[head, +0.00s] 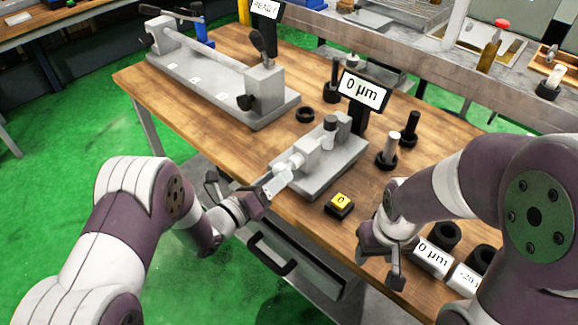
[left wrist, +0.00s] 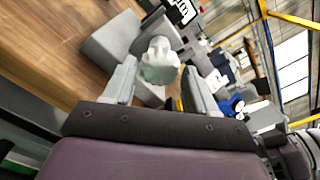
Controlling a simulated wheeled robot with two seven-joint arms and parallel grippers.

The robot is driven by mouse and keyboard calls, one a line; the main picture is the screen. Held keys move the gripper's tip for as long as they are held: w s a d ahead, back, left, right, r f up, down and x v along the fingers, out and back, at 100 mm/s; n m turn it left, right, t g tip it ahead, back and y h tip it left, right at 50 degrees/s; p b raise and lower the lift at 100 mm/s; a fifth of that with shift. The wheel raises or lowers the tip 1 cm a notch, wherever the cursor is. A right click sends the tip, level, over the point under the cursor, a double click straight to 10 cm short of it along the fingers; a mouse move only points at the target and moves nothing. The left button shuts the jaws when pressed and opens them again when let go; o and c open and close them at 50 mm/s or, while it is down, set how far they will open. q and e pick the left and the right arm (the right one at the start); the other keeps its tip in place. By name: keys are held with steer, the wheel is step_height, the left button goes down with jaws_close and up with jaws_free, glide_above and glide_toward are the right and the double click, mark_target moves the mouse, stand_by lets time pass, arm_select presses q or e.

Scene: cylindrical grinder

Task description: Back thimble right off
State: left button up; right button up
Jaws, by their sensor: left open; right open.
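The grey measuring bench (head: 322,172) stands near the front edge of the wooden table. Its pale round thimble (head: 293,161) faces my left gripper (head: 277,180). In the left wrist view the thimble (left wrist: 160,62) shows between the two open fingers of my left gripper (left wrist: 161,82), with visible space beside it. I cannot tell whether either finger touches it. The small display (head: 362,90) behind the bench reads 0 µm. My right gripper (head: 381,262) is open and empty, low over the table's front edge, right of the yellow-topped button (head: 341,200).
A long grey fixture (head: 205,75) fills the table's back left. A black ring (head: 305,115) lies between it and the bench. Pin gauges on black bases (head: 388,150) stand right of the bench. Black rings and a labelled 0 µm block (head: 433,257) sit beyond my right gripper.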

arm_select(q)
steer(key=x, duration=0.5)
steer(key=shift+w, duration=0.1)
arm_select(e)
steer(key=shift+r, duration=0.15)
arm_select(q)
steer(key=c, duration=0.8)
steer(key=shift+o, duration=0.2)
